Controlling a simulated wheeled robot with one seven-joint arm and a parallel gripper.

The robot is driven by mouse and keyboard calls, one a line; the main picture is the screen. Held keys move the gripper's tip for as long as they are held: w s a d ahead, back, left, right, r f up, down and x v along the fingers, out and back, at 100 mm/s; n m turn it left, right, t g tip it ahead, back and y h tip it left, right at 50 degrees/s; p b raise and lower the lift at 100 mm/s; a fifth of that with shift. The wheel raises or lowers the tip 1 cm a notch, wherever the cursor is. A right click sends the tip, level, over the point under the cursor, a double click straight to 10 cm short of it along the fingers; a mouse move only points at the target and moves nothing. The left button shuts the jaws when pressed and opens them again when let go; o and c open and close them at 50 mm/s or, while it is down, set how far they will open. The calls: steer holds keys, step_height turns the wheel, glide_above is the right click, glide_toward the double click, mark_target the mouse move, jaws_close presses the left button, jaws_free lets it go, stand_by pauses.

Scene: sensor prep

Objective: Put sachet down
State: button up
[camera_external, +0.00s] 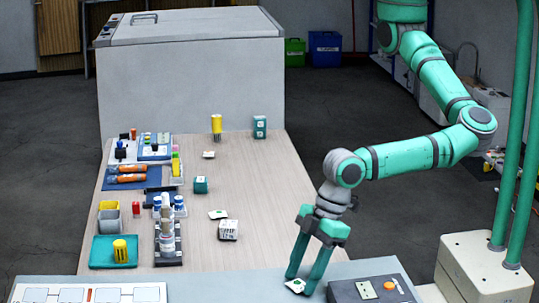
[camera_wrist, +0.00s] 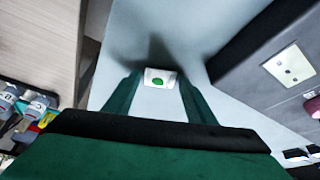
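A small white sachet with a green mark (camera_external: 295,286) is at the grey surface along the front of the scene. It also shows between my fingertips in the wrist view (camera_wrist: 160,78). My gripper (camera_external: 300,284) points down at the grey surface, its two green fingers apart, one on each side of the sachet. In the wrist view the fingertips of my gripper (camera_wrist: 160,80) are close to the sachet's left and right edges. I cannot tell whether they press on it, or whether the sachet rests fully on the surface.
A dark grey panel (camera_external: 345,292) with a light plate and an orange button is right of my gripper. The table's right side is clear.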

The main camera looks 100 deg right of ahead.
steer(key=v, duration=1.2)
steer(key=shift+r, duration=0.1)
stand_by(0.4)
